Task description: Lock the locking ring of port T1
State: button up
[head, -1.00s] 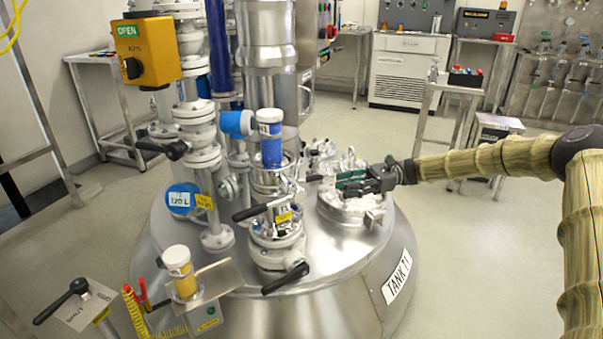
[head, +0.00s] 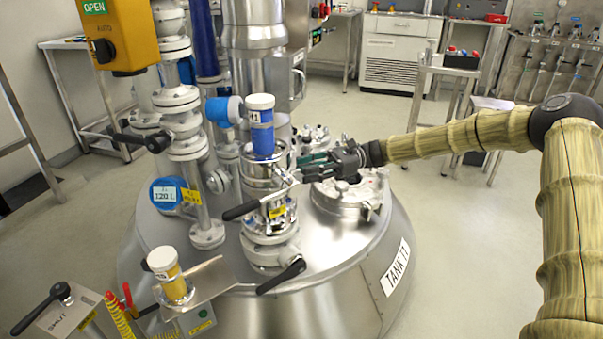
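Port T1 stands on the tank lid left of my gripper, with a blue canister with a white cap (head: 262,128) upright in its top. Its steel locking ring (head: 262,172) sits around the canister's base. A lever with a black grip (head: 241,210) points to the lower left from the ring area. My gripper (head: 308,167) has green finger pads, which look apart with nothing between them. The fingertips are just right of the ring, close to the lever's metal end; I cannot tell whether they touch.
A second black handle (head: 281,277) sits on the valve below. A round hatch (head: 345,200) lies under my gripper. White pipework (head: 187,150) and a yellow control box (head: 118,35) stand to the left. A yellow-bodied canister (head: 172,275) stands on the front bracket.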

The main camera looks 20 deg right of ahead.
jog(key=shift+s+a, duration=0.15)
jog(key=shift+a, duration=0.9)
jog(key=shift+c, duration=0.2)
grip_shut()
